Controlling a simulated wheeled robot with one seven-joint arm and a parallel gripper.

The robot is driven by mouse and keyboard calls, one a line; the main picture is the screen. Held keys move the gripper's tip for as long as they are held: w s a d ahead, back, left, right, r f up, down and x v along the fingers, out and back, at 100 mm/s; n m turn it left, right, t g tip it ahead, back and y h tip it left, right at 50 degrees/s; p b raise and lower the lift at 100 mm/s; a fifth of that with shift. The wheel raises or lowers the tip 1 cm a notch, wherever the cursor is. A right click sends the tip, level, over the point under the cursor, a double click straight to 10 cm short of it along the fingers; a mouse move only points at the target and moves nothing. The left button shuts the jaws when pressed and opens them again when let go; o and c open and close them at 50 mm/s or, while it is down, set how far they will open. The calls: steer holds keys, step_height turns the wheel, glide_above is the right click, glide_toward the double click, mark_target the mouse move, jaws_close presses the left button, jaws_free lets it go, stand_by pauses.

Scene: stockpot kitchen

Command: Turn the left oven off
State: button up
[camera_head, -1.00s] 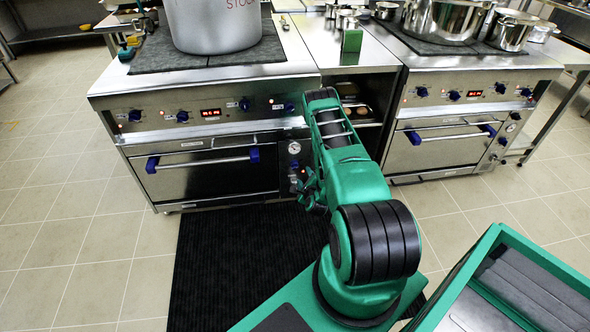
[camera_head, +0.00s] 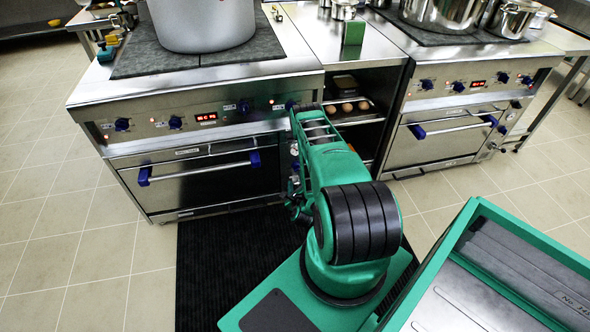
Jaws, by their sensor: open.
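The left oven (camera_head: 199,181) stands ahead of me, its door closed, with a long handle that has blue ends. Its upper panel has several blue knobs, small orange-red lights and a red lit display (camera_head: 206,117). A side panel at the right of the oven door is mostly hidden by my arm. My gripper (camera_head: 297,212) is low in front of that side panel, at the right end of the oven. It is small, dark and partly behind my arm; it looks open and empty. I cannot tell whether it touches anything.
A large stockpot (camera_head: 203,22) stands on the left stove. A second oven (camera_head: 444,132) is at the right. Between them is an open shelf with eggs (camera_head: 347,107), under a counter with a green box (camera_head: 353,33). A dark mat (camera_head: 215,262) covers the floor before the left oven.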

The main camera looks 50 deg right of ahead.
mark_target(297, 169)
steer(key=x, duration=0.6)
steer(key=d+x, duration=0.1)
steer(key=x, duration=0.3)
steer(key=shift+s, duration=0.45)
steer(key=shift+c, duration=0.3)
steer(key=c, duration=1)
